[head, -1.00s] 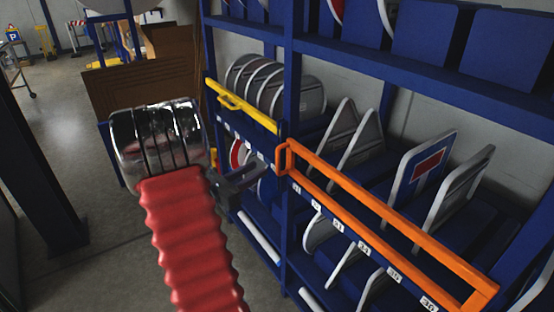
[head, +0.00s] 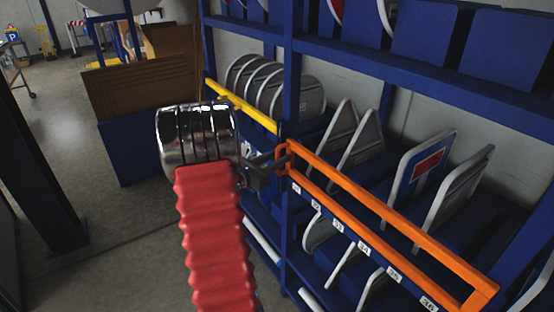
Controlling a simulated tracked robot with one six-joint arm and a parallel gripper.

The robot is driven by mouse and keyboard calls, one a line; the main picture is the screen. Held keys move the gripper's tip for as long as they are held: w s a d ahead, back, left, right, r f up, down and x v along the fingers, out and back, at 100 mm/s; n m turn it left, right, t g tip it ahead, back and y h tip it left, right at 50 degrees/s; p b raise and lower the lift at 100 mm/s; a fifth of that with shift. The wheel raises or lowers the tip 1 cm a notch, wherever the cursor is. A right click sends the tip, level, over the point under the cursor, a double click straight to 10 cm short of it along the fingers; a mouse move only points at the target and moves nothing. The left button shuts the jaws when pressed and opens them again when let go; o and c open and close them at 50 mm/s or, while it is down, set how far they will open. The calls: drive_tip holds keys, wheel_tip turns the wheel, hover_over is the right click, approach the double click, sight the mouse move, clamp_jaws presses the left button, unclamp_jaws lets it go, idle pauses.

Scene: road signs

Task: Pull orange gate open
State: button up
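The orange gate (head: 385,211) is a long rectangular frame across the front of a shelf bay, its near end at the lower right and its far end by the blue upright. It lies along the shelf front. My gripper (head: 283,161) is at the gate's far left end, with its fingertips at the short end bar. I cannot tell whether the fingers are closed around the bar or only beside it. The chrome wrist and red bellows of my arm show to the left.
A yellow gate (head: 241,106) crosses the neighbouring bay, partly hidden by my wrist. The blue rack (head: 292,85) holds several round, triangular and rectangular signs. A brown panel stack (head: 140,88) stands at the back left. The floor (head: 110,235) at left is clear.

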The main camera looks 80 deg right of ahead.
drive_tip(key=shift+c, duration=0.5)
clamp_jaws()
drive_tip(key=shift+w+a, duration=0.1)
drive_tip(key=shift+a, duration=0.15)
drive_tip(key=shift+d, duration=0.1)
